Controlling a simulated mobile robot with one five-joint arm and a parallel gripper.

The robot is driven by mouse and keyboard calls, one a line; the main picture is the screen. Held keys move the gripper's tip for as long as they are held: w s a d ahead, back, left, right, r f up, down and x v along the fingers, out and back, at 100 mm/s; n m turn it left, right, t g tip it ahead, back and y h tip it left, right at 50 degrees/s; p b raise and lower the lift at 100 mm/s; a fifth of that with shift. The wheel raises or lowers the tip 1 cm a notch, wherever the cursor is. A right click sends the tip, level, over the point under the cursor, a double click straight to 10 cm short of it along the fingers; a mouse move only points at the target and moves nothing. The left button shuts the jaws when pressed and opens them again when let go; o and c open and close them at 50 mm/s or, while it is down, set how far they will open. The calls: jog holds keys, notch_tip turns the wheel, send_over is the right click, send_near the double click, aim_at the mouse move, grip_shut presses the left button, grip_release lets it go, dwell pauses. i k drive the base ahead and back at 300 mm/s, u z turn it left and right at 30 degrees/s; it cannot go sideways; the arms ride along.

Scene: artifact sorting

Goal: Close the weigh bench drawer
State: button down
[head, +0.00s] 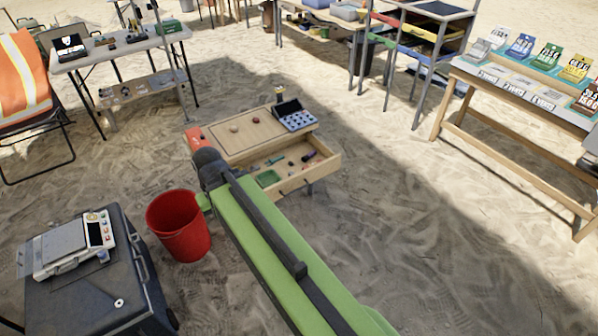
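The weigh bench (238,148) is a small wooden bench in the middle of the head view. Its drawer (322,176) is pulled out toward the front right. Inside the drawer lie a green tray (267,178) and several small items. My green arm reaches from the bottom right to a dark joint at the bench's left front corner, covering part of the bench's front. My gripper does not show; it is hidden behind the arm or out of the picture. No contact between gripper and drawer can be seen.
A red bucket (180,228) stands on the sand left of my arm. A black case (93,290) with a scale (70,245) is at the lower left. A wooden display table (520,148) stands at the right. Open sand lies between it and the drawer.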

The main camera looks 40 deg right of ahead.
aim_at(293, 150)
jog(key=i, duration=1)
jog(key=u, duration=0.05)
